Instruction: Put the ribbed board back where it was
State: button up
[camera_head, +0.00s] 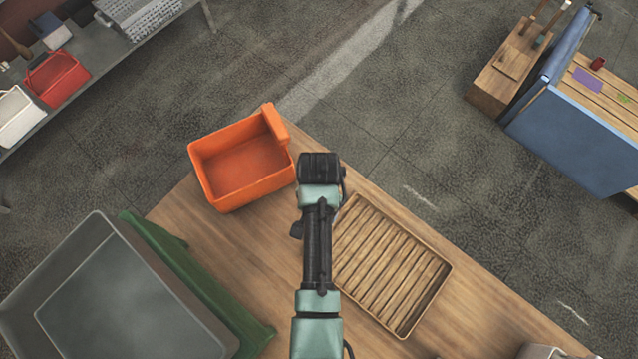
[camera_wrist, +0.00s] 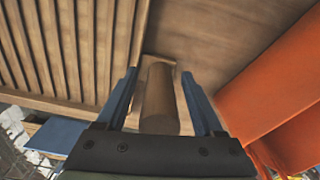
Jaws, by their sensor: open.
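The ribbed board (camera_head: 392,266) lies on the wooden table (camera_head: 480,305), to the right of my arm in the head view. It is a brown wooden rectangle with parallel ribs and a raised rim. Its left edge is partly hidden by my arm. In the wrist view, the board (camera_wrist: 62,45) fills the upper left. My gripper (camera_wrist: 158,72) is open beside the board. A brown wooden cylinder (camera_wrist: 160,100) shows between its fingers, with gaps visible on both sides. In the head view my wrist hides the fingers and this cylinder.
An orange bin (camera_head: 240,168) stands close left of my wrist and also shows in the wrist view (camera_wrist: 272,85). A large grey bin (camera_head: 120,300) and a green one (camera_head: 190,265) occupy the lower left. Bare tabletop lies right of the board.

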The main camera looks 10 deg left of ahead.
jog(key=shift+r, duration=0.1)
notch_tip(320, 180, up, 12)
jog(key=shift+r+b, duration=0.1)
jog(key=shift+b, duration=0.3)
jog(key=w+r+n+t, duration=0.1)
jog(key=w+r+t, duration=0.45)
jog(key=r, duration=0.45)
jog(key=w+r+n+t, duration=0.1)
jog(key=w+r+t, duration=0.4)
jog(key=r, duration=0.5)
jog(key=w+r+n+t, duration=0.1)
jog(key=w+r+t, duration=0.3)
jog(key=w+r, duration=0.45)
jog(key=s+d+r+n+t, duration=0.1)
jog(key=s+r+t, duration=0.15)
jog(key=r, duration=0.65)
jog(key=s+r+t, duration=0.1)
jog(key=r+t, duration=0.2)
jog(key=r, duration=0.6)
jog(key=s+d+r+n+t, duration=0.1)
jog(key=s+r+t, duration=0.6)
jog(key=s+r, duration=0.5)
notch_tip(320, 180, up, 5)
jog(key=shift+s+d+f, duration=0.15)
jog(key=shift+s+d, duration=0.15)
jog(key=shift+d, duration=0.1)
